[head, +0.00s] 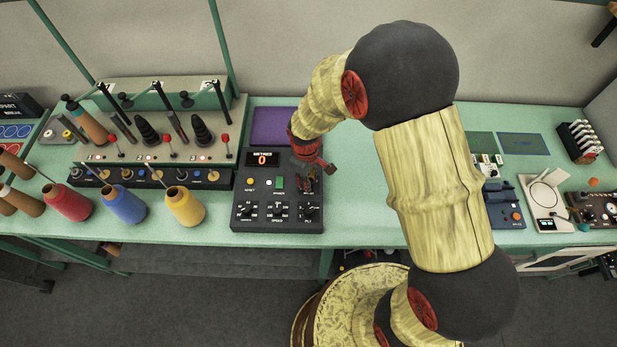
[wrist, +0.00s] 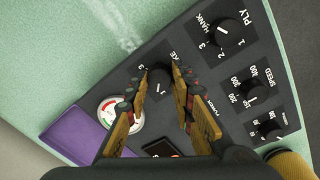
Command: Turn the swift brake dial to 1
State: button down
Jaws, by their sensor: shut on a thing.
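The swift brake dial (wrist: 158,82) is a small black knob on the dark control panel, under a partly covered label ending in "KE" in the wrist view. My gripper (wrist: 162,76) is shut on this knob, with one wooden finger on each side of it. A white mark shows on the knob, but its setting is too small to read surely. In the head view my gripper (head: 308,183) reaches down at the right side of the control panel (head: 240,212) and hides the dial.
The panel has a red "0" display (head: 262,159), a green switch (head: 280,183) and a front row of black dials, including the ply dial (wrist: 230,33). Yarn cones, including a yellow one (head: 185,207), stand left.

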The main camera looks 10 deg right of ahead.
jog(key=shift+n+p, duration=0.35)
jog(key=shift+n, duration=1.05)
jog(key=c, duration=1.5)
grip_release()
notch_tip(320, 180, up, 12)
jog(key=shift+s+a, duration=0.15)
jog(key=shift+s, duration=0.15)
